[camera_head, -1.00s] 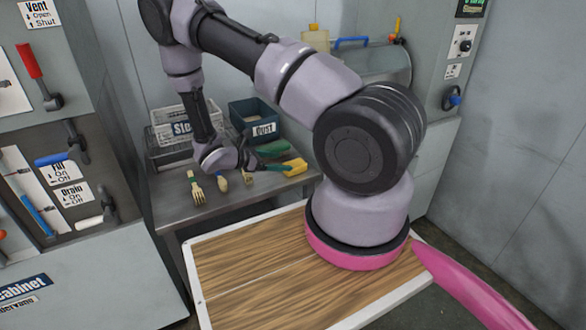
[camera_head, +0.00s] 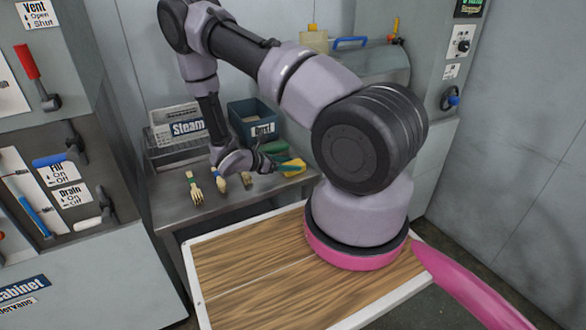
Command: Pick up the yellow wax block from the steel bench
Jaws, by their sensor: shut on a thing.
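The yellow wax block (camera_head: 296,163) is at the right part of the steel bench (camera_head: 185,213). My gripper (camera_head: 285,168) reaches it from the left, low over the bench, with its teal fingers at the block. The gripper is shut on the yellow block and partly covers it. I cannot tell whether the block touches the bench or is slightly raised.
Several small wooden utensils, including a fork (camera_head: 194,188), lie on the bench left of the block. A labelled grey basket (camera_head: 165,135) and a dark blue bin (camera_head: 252,112) stand behind. A green item (camera_head: 273,147) lies close behind the gripper.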

